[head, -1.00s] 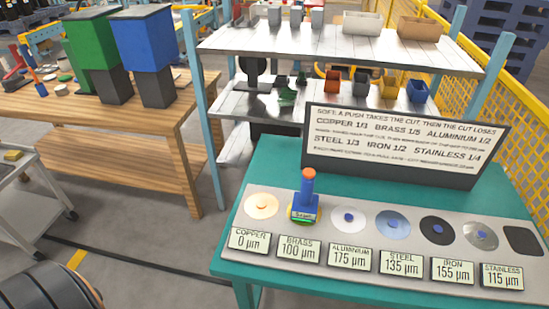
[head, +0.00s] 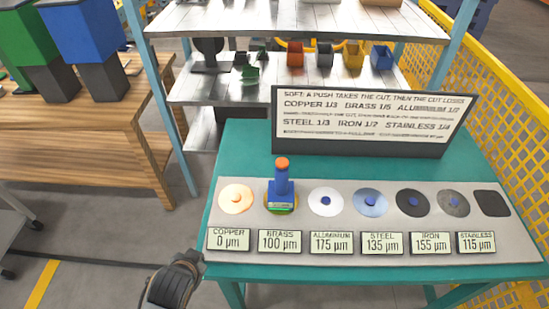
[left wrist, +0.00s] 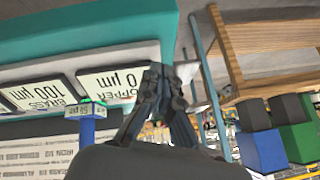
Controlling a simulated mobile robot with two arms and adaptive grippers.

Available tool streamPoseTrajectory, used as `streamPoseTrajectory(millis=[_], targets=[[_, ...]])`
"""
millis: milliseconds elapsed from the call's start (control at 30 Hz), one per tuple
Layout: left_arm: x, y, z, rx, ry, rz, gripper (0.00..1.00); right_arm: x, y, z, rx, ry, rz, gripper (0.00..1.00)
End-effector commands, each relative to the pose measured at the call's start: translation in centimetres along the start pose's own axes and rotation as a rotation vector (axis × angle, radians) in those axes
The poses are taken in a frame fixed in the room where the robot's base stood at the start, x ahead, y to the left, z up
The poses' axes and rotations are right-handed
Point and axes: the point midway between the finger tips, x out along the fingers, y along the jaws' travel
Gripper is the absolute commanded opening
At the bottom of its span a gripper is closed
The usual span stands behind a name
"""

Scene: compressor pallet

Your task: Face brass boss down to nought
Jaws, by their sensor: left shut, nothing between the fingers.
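A blue tool (head: 281,187) with an orange knob stands upright on the brass boss (head: 270,205), which is mostly hidden under it. The brass readout (head: 280,242) shows 100 µm. My left gripper (head: 187,259) is at the bottom of the head view, in front of the bench's left corner, apart from the tool. In the left wrist view my left gripper (left wrist: 163,78) is shut and empty, with the copper readout (left wrist: 117,82) behind it. The blue tool (left wrist: 87,125) stands left of the fingers there. My right gripper is not in view.
The copper boss (head: 236,198) reads 0 µm. Other discs stand to the right, with readouts from 115 to 175 µm. A sign (head: 370,120) stands behind the plate on the green bench (head: 240,150). A wooden table (head: 80,150) stands left; a yellow fence (head: 515,150) stands right.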

Motion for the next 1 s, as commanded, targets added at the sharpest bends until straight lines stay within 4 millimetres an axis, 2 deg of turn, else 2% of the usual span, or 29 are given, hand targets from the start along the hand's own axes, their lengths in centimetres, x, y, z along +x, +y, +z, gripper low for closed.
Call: streamPoseTrajectory(millis=[167,267,400,567,700,767,867,1000], targets=[[0.2,-2.5,-5.9,0.127,0.171,-0.121,0.0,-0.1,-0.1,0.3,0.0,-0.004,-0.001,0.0],[-0.2,-4.0,-10.1,0.225,0.29,-0.211,0.0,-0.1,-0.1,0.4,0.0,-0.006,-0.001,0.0],[-2.0,-5.7,-16.7,0.395,0.474,-0.359,0.0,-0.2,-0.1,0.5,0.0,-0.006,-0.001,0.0],[-5.3,-6.3,-24.0,0.611,0.681,-0.538,0.0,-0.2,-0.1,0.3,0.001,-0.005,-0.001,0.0],[-9.1,-5.5,-29.8,0.83,0.86,-0.709,0.0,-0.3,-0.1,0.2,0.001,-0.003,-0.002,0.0],[-10.9,-4.7,-32.1,0.935,0.937,-0.788,0.0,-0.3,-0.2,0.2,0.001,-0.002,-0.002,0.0],[-14.0,-2.7,-35.6,1.129,1.065,-0.927,0.0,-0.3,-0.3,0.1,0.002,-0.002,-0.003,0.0],[-18.0,1.7,-39.4,1.471,1.246,-1.152,0.0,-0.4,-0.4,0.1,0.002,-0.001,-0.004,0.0]])
